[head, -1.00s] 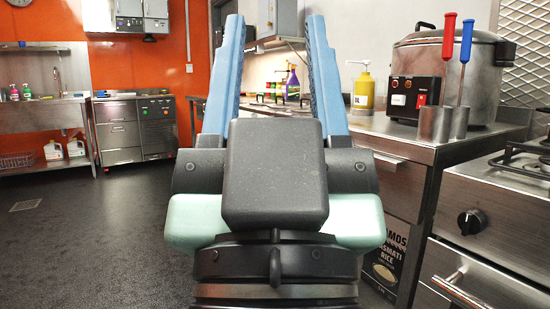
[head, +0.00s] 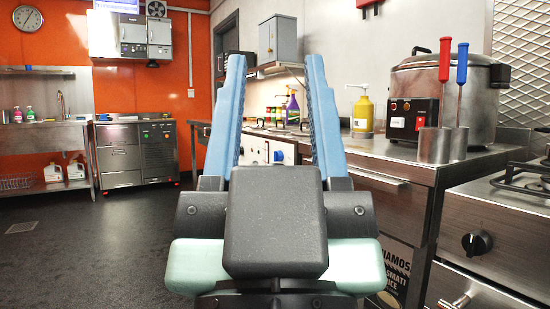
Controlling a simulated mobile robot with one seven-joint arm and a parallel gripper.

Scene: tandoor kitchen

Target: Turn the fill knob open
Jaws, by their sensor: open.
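My gripper (head: 275,60) is in the middle of the head view, its two blue fingers spread wide with nothing between them. It points away from me toward the counter along the back wall. Between the fingers, farther off, a white-fronted unit shows in part, with a small blue knob (head: 279,156) on its face. I cannot tell whether this is the fill knob, nor how it is turned. The gripper is well apart from it, and my gripper body and fingers hide part of that unit.
At right, a steel counter holds a large cooker (head: 450,85), a yellow pump bottle (head: 363,113) and two steel cups with red- and blue-handled tools. A stove (head: 500,235) stands nearer at right. Open floor (head: 90,250) lies at left before a steel cabinet (head: 137,155).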

